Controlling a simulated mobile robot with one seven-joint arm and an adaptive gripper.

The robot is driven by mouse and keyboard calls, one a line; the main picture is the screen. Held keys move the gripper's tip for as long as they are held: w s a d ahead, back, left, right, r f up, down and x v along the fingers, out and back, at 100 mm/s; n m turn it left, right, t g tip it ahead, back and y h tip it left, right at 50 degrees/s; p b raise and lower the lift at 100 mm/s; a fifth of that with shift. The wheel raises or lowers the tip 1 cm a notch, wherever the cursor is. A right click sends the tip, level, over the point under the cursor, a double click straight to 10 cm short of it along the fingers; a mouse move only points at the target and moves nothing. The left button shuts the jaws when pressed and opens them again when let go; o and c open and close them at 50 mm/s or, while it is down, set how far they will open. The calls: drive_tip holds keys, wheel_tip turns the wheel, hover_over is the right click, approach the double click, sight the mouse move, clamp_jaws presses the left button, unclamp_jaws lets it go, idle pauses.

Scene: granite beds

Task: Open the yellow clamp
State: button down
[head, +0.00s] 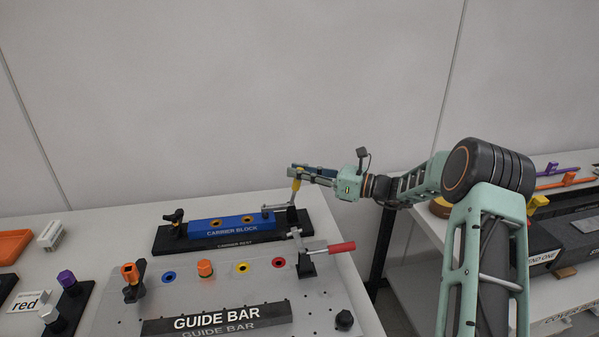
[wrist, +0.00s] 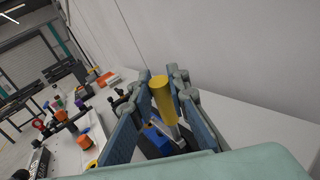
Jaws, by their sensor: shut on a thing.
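The yellow clamp shows as a yellow handle (head: 296,186) on a grey metal lever at the right end of the blue carrier block (head: 235,223). In the wrist view the yellow handle (wrist: 162,96) stands between my two blue-padded fingers. My gripper (head: 296,172) is shut on this handle, reaching in from the right. The handle is close to upright in the head view. The fingers partly hide the handle's upper end in the head view, and the clamp's base is mostly hidden in the wrist view.
A red-handled clamp (head: 341,247) stands in front on the grey plate. A black knob (head: 174,216) is at the block's left end. The guide bar (head: 217,319) lies at the front. A wall rises close behind the bench. Air above the plate is free.

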drive_tip(key=w+d+f+m+t+y+b, duration=0.1)
drive_tip(key=d+f+m+t+y+b, duration=0.4)
drive_tip(key=d+m+t+b, duration=0.1)
drive_tip(key=shift+w+d+f+m+b, duration=0.25)
drive_tip(key=shift+d+m+b, duration=0.35)
drive_tip(key=shift+m+b, duration=0.35)
drive_tip(key=shift+t, duration=0.3)
drive_tip(key=c, duration=1.8)
unclamp_jaws()
drive_tip(key=shift+r, duration=0.1)
drive_tip(key=v, duration=1.2)
